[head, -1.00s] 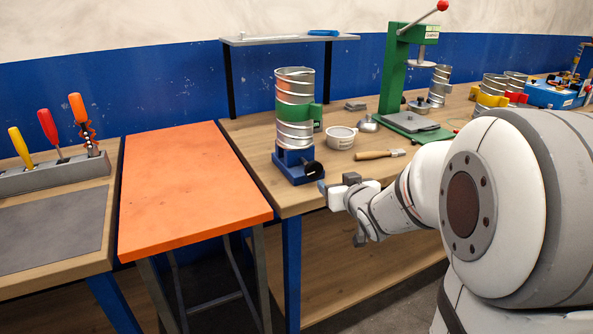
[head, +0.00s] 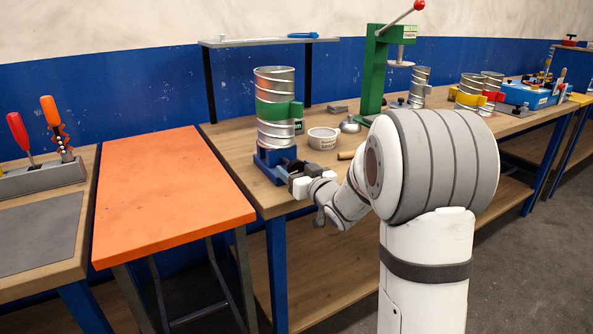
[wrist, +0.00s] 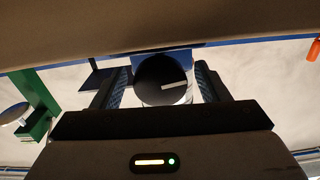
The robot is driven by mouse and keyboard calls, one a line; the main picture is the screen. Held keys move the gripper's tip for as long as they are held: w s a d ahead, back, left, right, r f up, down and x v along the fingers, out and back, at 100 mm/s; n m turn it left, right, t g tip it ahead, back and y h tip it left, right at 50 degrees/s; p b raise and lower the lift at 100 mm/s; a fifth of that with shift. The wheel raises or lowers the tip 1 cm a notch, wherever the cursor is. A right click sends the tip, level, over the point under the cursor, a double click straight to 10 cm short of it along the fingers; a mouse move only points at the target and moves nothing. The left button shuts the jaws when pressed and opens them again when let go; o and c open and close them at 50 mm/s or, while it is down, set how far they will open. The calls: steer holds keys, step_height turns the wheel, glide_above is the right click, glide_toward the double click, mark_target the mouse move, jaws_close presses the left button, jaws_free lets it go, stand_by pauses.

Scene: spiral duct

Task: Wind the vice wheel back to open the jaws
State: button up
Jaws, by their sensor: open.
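The blue vice (head: 268,160) stands at the near left corner of the wooden bench. A spiral metal duct (head: 275,85) with a green band (head: 273,110) stands upright in it. The black vice wheel (wrist: 163,82), with a pale line on its face, shows in the wrist view. My gripper (wrist: 158,76) is open, with one finger on each side of the wheel. Whether the fingers touch it I cannot tell. In the head view my gripper (head: 292,172) is at the vice's front and hides most of the wheel. The jaws are not clearly visible.
A white tub (head: 322,139) stands right of the vice, close to my wrist. A green press (head: 373,75) stands behind it. An orange-topped table (head: 165,190) is left of the bench. A raised shelf (head: 270,42) stands behind the duct.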

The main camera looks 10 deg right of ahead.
steer(key=shift+w, duration=0.1)
steer(key=c, duration=1)
steer(key=shift+f+b, duration=0.1)
steer(key=shift+b, duration=0.3)
steer(key=shift+f+n+b, duration=0.1)
steer(key=shift+n+b, duration=0.9)
steer(key=shift+b, duration=0.2)
steer(key=n+b, duration=0.3)
steer(key=b, duration=0.1)
steer(key=shift+n, duration=0.4)
